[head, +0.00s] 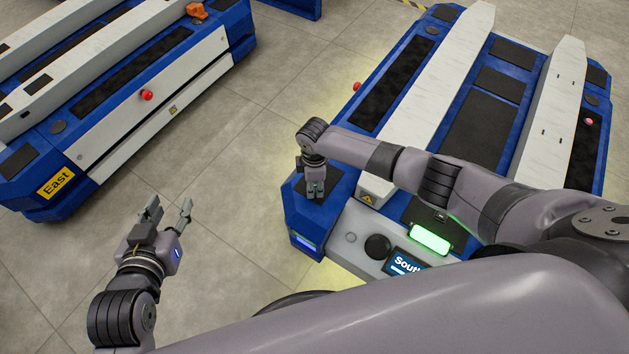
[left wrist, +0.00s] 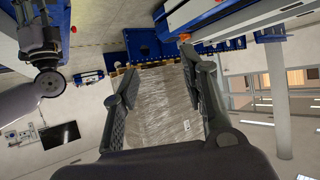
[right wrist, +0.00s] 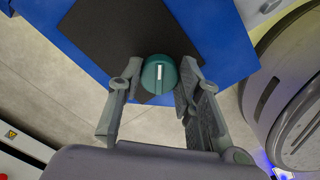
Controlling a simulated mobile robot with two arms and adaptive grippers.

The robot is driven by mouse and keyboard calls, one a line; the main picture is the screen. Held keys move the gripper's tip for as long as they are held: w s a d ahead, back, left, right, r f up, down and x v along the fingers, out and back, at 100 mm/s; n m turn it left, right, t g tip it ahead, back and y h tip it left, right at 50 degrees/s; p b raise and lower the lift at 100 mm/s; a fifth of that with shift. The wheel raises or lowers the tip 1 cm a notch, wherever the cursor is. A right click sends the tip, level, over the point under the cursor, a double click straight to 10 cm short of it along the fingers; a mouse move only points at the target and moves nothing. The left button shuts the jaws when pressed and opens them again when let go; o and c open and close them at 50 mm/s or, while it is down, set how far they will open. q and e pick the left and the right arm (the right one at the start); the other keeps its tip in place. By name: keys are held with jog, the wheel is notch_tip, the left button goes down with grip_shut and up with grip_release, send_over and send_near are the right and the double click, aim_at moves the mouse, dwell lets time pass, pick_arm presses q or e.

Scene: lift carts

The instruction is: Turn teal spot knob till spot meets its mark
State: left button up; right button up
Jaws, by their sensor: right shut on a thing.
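The teal knob (right wrist: 159,74) is round, with a short white bar on its face that stands nearly upright in the right wrist view. It sits on the dark pad (right wrist: 110,35) at the corner of the blue South cart. My right gripper (head: 316,190) points down over that corner. In the right wrist view its two fingers (right wrist: 160,80) are shut on the knob, one at each side. I cannot make out a matching mark; the knob is hidden by the gripper in the head view. My left gripper (head: 170,206) is open and empty above the floor.
The South cart (head: 397,103) has white rails, a lit green lamp (head: 430,240), a round black button (head: 377,247) and a name screen (head: 406,262). The East cart (head: 130,95) stands at the left. Bare grey floor (head: 240,130) lies between them.

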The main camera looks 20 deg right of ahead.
pick_arm(q)
jog(key=shift+s+a+f+g, duration=0.2)
jog(key=shift+s+f+g, duration=0.15)
jog(key=shift+s+f, duration=0.15)
jog(key=shift+s+a+f+g, duration=0.2)
jog(key=shift+s+f+g, duration=0.15)
jog(key=shift+f, duration=0.1)
pick_arm(e)
jog(key=shift+a+n, duration=0.1)
jog(key=shift+n, duration=0.9)
jog(key=o, duration=1.2)
jog(key=shift+c, duration=0.2)
notch_tip(320, 180, up, 12)
